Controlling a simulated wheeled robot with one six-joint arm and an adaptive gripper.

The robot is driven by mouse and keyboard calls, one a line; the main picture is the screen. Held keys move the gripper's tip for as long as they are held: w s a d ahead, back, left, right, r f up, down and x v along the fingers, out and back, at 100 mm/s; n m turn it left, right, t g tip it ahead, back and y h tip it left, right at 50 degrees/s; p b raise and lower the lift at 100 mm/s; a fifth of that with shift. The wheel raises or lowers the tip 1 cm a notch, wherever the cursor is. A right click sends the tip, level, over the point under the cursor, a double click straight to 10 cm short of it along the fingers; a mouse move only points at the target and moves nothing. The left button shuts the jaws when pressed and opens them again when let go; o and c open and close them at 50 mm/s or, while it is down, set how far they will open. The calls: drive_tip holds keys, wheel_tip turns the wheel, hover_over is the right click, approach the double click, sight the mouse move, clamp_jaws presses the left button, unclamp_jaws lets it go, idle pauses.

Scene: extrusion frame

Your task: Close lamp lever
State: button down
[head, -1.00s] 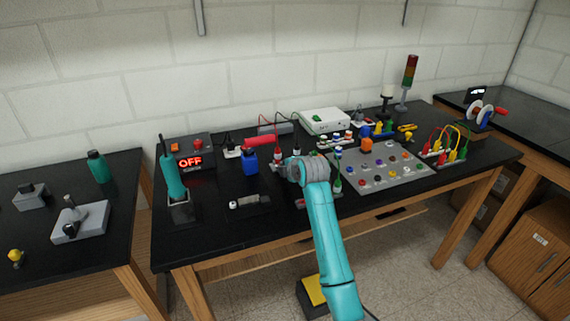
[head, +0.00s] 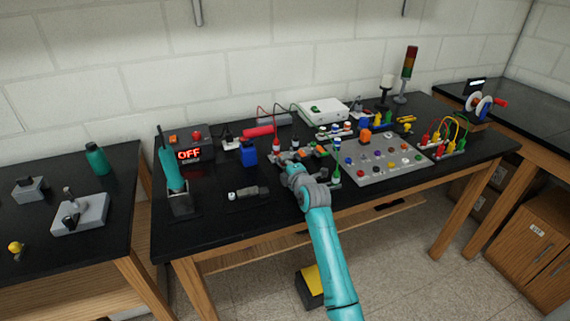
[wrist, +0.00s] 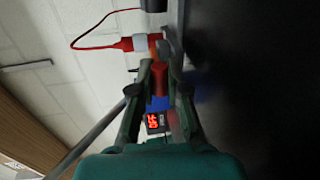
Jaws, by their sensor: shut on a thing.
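In the wrist view, my gripper (wrist: 163,72) has its two green fingers closed on an upright red-orange piece, apparently the lamp lever handle (wrist: 159,82). The lever's base is mostly hidden by the fingers. In the head view, my gripper (head: 284,162) is low over the middle of the black bench, just in front of the red and white plugs. It hides the lever there, so I cannot tell its angle. The signal tower lamp (head: 409,64) at the back right shows red, amber and green sections.
A red plug (wrist: 122,44) with a red wire is close beyond my fingertips. A button panel (head: 380,163) lies to the right.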

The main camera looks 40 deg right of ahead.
drive_tip(key=shift+f, duration=0.2)
drive_tip(key=c, duration=1.1)
unclamp_jaws()
drive_tip(key=shift+r, duration=0.1)
drive_tip(key=shift+c, duration=0.2)
drive_tip(key=shift+s, duration=0.1)
drive_tip(key=v, duration=1.1)
drive_tip(key=shift+s+r, duration=0.1)
drive_tip(key=shift+s, duration=0.25)
drive_tip(key=shift+a, duration=0.1)
